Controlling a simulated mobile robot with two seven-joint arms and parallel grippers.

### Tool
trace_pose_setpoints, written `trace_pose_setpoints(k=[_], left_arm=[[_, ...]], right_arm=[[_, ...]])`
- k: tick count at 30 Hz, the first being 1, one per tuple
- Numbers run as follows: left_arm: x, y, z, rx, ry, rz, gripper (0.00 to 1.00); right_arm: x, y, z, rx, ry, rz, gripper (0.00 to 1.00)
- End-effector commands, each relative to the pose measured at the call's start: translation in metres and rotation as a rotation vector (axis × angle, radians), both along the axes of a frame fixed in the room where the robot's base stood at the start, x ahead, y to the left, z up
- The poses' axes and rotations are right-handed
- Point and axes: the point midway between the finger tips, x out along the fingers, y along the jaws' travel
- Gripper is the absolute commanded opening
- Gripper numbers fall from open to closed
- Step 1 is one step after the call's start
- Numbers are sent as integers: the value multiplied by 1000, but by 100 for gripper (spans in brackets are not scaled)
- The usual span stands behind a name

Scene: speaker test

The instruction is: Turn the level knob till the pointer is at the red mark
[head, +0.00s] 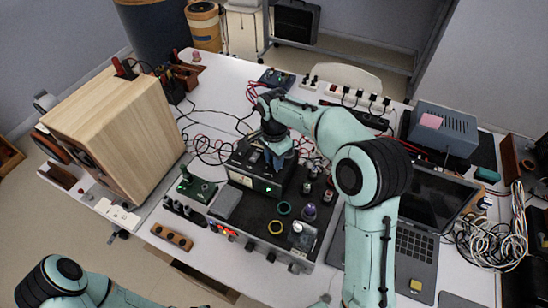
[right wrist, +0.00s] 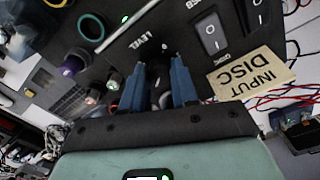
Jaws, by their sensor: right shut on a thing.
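My right gripper (head: 277,152) reaches down onto the black test unit (head: 262,173) in the middle of the bench. In the right wrist view its two blue fingers (right wrist: 160,78) are shut on the level knob (right wrist: 161,90), beside a printed LEVEL label (right wrist: 151,42). The knob is mostly hidden between the fingers, and in the head view the gripper covers it. I cannot make out the pointer or the red mark. My left gripper is out of view.
A large wooden speaker (head: 118,125) stands to the left. An INPUT DISC tag (right wrist: 252,72) and a rocker switch (right wrist: 211,37) sit close to my right fingers. A laptop (head: 432,200) is at the right.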

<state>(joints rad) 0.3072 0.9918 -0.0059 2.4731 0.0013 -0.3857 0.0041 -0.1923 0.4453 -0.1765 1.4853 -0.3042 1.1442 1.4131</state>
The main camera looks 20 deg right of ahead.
Motion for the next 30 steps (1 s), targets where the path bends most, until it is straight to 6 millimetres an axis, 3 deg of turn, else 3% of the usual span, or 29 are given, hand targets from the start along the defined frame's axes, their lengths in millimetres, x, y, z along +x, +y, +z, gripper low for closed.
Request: trace_pose_setpoints(k=[1,2,3,4,13,17,30], left_arm=[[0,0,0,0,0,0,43],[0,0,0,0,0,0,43],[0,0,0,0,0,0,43],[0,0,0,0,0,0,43],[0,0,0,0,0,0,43],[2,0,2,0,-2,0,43],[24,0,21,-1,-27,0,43]], right_arm=[[0,0,0,0,-1,0,0],[0,0,0,0,-1,0,38],[0,0,0,0,-1,1,51],[0,0,0,0,-1,1,54],[0,0,2,0,-1,1,54],[1,0,14,0,-4,2,54],[2,0,108,0,-7,2,54]])
